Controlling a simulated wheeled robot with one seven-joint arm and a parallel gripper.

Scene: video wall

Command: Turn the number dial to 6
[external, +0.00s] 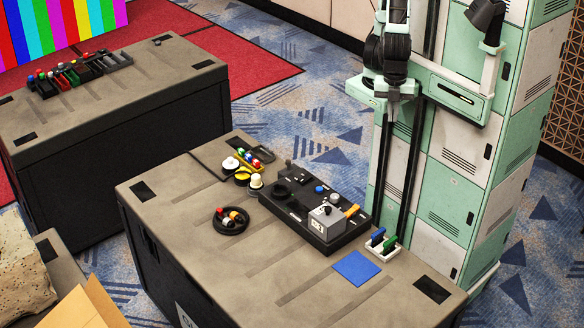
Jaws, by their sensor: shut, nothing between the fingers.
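A black control panel (290,215) lies on the near case's top. A grey box (326,222) stands at its front right, with a dark knob on top and a small white label on its front. This box looks like the number dial, but its reading is too small to tell. The panel also carries a round black knob (281,191), a blue button (319,189) and an orange lever (352,211). My gripper (393,108) hangs fingers down, shut and empty, above and behind the panel's right end, well apart from it.
A blue square (356,268) and a white holder with blue and green pieces (382,244) lie right of the panel. A black round dish (231,221), several round jars and a tray of coloured pieces (255,159) lie left. The case's front right top is mostly clear.

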